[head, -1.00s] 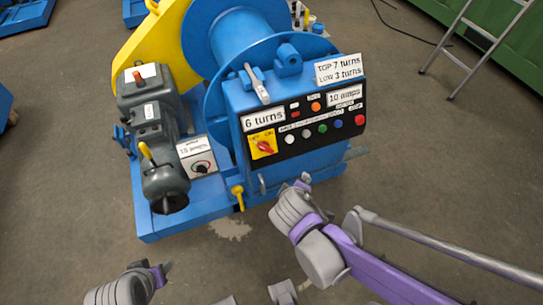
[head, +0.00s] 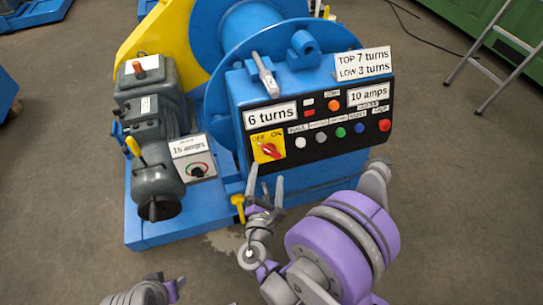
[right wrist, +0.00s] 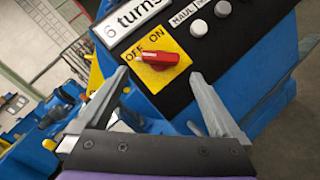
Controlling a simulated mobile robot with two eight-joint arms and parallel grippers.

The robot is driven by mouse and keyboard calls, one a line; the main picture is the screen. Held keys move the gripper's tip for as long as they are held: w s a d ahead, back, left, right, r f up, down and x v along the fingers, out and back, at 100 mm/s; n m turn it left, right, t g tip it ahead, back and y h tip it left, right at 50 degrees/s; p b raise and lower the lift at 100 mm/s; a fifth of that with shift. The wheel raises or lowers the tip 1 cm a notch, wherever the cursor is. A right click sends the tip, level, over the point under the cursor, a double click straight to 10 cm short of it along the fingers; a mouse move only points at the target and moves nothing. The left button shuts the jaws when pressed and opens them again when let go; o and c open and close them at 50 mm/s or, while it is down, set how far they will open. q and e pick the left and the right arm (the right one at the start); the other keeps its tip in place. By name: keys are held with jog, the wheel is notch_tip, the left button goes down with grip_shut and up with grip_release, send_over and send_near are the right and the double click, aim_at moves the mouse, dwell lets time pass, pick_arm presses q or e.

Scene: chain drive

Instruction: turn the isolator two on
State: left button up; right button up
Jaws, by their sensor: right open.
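A red rotary switch knob (head: 270,151) sits on a yellow plate marked OFF and ON, at the left of the black panel of the blue machine. It shows large in the right wrist view (right wrist: 160,60), its handle lying crosswise below the two words. A second small dial with a red and green mark (head: 198,169) is on the white box labelled 15 amps. I cannot read which is isolator two. My right gripper (head: 265,182) is open and empty just below and in front of the yellow plate, apart from the knob. My left gripper (head: 165,288) is partly in view at the bottom, its fingers unclear.
Several push buttons (head: 340,132) run along the panel right of the switch. A lever (head: 265,75) stands on top of the box. A grey motor (head: 150,130) is at the left. A ladder (head: 495,70) stands at the far right. Grey floor lies in front.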

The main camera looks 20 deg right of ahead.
aim_at(271, 152)
jog(key=x, duration=0.8)
jog(key=shift+c, duration=0.3)
jog(key=c, duration=1.1)
